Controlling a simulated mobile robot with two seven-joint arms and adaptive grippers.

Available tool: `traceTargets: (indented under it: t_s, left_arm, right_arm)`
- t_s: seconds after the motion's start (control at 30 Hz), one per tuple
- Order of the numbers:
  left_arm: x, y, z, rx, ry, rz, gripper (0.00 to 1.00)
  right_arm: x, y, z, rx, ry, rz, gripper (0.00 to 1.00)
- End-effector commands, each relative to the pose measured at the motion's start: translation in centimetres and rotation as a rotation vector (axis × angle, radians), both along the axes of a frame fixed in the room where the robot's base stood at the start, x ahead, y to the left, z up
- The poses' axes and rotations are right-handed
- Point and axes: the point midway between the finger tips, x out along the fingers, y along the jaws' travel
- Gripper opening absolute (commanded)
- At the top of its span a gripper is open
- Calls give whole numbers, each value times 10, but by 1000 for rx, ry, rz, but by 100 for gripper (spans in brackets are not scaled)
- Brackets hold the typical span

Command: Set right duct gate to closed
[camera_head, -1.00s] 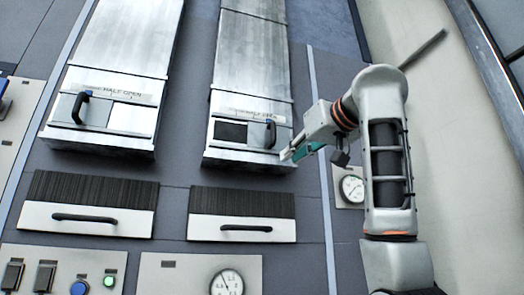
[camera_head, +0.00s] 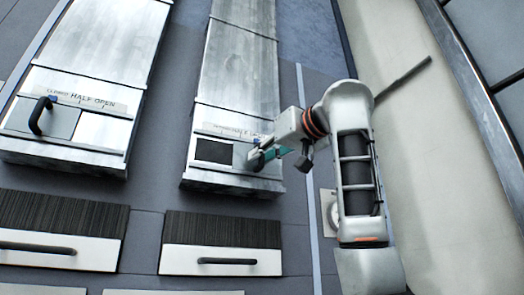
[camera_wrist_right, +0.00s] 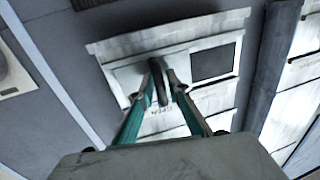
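The right duct gate (camera_head: 240,155) is a grey sliding plate on the front of the right metal duct (camera_head: 235,85). The plate sits at the right of its slot, with a dark opening (camera_head: 213,151) to its left. A label strip (camera_head: 222,129) above it reads HALF OPEN, partly covered by my arm. My right gripper (camera_head: 256,160) is at the gate's handle. In the right wrist view its teal fingers (camera_wrist_right: 162,85) lie on either side of the dark handle (camera_wrist_right: 160,72); whether they grip it is unclear. My left gripper is not in view.
The left duct gate (camera_head: 60,122) has its own black handle, under a strip reading CLOSED and HALF OPEN. Below are two brush-topped panels (camera_head: 222,230) with bar handles. A round gauge (camera_head: 330,212) is partly behind my right arm.

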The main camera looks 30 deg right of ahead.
Motion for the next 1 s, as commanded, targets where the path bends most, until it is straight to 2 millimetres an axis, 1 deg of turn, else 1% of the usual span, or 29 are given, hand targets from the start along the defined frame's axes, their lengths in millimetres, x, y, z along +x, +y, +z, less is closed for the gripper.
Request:
traceTargets:
  t_s: [0.1, 0.27, 0.33, 0.57, 0.67, 0.8, 0.9, 1.0]
  left_arm:
    - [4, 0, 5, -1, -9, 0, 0]
    - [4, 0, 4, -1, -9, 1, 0]
    - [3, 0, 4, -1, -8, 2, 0]
    - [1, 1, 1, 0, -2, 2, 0]
    - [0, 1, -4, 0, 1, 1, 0]
    - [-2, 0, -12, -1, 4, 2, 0]
    - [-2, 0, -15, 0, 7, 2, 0]
    - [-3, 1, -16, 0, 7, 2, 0]
  right_arm:
    - [2, 0, 0, 0, -1, 0, 16]
    - [2, 0, -1, 0, 0, -1, 16]
    - [2, 0, -1, 0, 0, -1, 0]
    - [2, 3, -1, 0, 0, 0, 0]
    - [3, 18, -2, -1, 2, 1, 0]
    - [5, 55, -2, -3, 2, 5, 0]
    - [7, 78, -2, -2, 2, 5, 0]
    - [7, 93, -1, -2, 1, 4, 0]
